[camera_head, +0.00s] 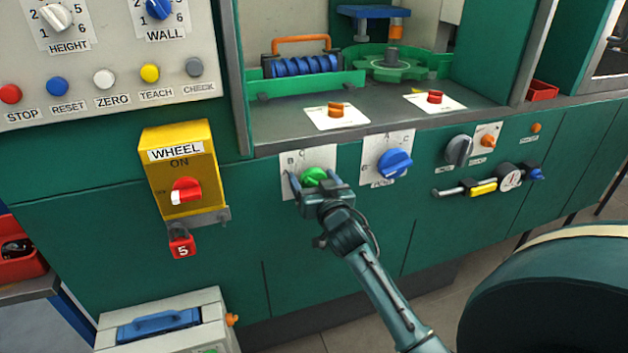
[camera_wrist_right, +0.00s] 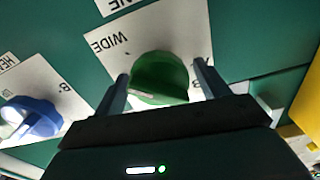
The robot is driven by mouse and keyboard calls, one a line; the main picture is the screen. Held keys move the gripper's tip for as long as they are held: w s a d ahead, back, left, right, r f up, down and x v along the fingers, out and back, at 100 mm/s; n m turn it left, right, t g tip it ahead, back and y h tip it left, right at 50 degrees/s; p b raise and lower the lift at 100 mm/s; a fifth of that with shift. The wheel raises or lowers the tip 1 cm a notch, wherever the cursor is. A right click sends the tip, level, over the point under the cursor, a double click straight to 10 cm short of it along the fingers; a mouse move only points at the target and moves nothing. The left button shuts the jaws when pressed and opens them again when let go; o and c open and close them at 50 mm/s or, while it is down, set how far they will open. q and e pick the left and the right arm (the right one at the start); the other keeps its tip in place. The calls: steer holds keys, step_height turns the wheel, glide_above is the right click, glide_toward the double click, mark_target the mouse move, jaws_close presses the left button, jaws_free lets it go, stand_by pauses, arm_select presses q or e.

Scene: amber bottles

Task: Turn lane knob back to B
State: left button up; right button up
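A green knob (camera_head: 315,176) sits on a white plate (camera_head: 292,160) on the green front panel. My right gripper (camera_head: 313,185) reaches up from below, with a finger on each side of the knob. In the right wrist view the green knob (camera_wrist_right: 158,78) lies between the open fingers (camera_wrist_right: 160,88), with small gaps at both sides. The word WIDE shows on its plate. My left gripper is not in view.
A blue knob (camera_head: 394,163) is just right of the green one, and a grey knob (camera_head: 458,149) is further right. A yellow WHEEL box (camera_head: 180,170) with a red switch and a red lock (camera_head: 181,245) stands out at left. A dark rounded shape fills the lower right.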

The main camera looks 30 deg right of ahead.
steer(key=c, duration=0.8)
steer(key=shift+c, duration=0.2)
